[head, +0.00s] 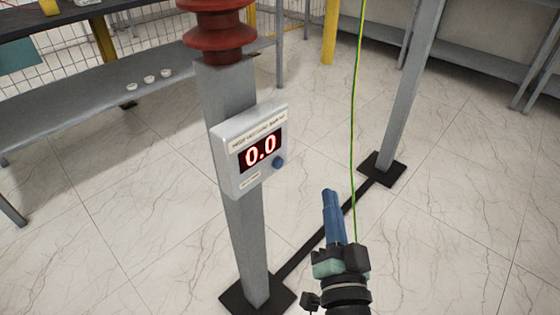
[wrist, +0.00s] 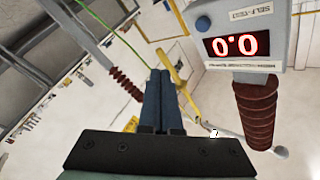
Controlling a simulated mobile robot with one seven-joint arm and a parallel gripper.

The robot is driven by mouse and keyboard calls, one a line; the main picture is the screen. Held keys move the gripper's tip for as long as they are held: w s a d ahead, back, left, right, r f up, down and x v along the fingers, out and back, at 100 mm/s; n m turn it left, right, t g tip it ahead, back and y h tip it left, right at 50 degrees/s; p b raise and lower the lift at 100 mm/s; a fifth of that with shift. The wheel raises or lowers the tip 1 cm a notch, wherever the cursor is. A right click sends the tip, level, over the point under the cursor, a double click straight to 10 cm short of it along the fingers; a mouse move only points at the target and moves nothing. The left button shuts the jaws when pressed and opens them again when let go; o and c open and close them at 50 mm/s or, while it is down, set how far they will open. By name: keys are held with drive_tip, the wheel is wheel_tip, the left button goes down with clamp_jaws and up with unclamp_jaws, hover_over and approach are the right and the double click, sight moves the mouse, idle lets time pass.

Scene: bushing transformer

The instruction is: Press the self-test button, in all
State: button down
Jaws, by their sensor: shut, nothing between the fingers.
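A grey box (head: 236,178) with a red "0.0" display (head: 261,149) is mounted on a grey post. A round blue button (head: 278,162) sits at the lower right of its face. In the wrist view the box (wrist: 275,25) appears upside down at upper right, with the button (wrist: 203,24) beside a "SELF-TEST" label (wrist: 250,12). My gripper (head: 330,192) has blue fingers, shut and empty, pointing up, to the right of and below the button in the head view. In the wrist view the fingertips (wrist: 160,72) are left of the button, apart from it.
A red-brown insulator (head: 215,30) tops the box's post (head: 245,235). A green-yellow cable (head: 354,120) hangs behind my gripper. A second post (head: 407,100) stands at right on a black foot. A grey bench (head: 110,90) with small white cups is at left.

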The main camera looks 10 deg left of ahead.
drive_tip(key=w+a+p, duration=0.2)
drive_tip(key=w+a, duration=0.3)
drive_tip(key=a, duration=0.2)
idle(2.1)
drive_tip(key=shift+w+a, duration=0.2)
drive_tip(key=shift+a, duration=0.1)
drive_tip(key=shift+w+a+p, duration=0.3)
drive_tip(key=shift+a, duration=0.1)
idle(0.8)
drive_tip(key=shift+s+d+b, duration=0.35)
drive_tip(key=shift+s+d, duration=0.2)
drive_tip(key=shift+d, duration=0.2)
drive_tip(key=shift+s+d+b, duration=0.6)
drive_tip(key=shift+s+d, duration=0.15)
drive_tip(key=shift+d, duration=0.25)
drive_tip(key=shift+s+d+b, duration=0.55)
drive_tip(key=shift+s+d, duration=0.15)
drive_tip(key=shift+d, duration=0.3)
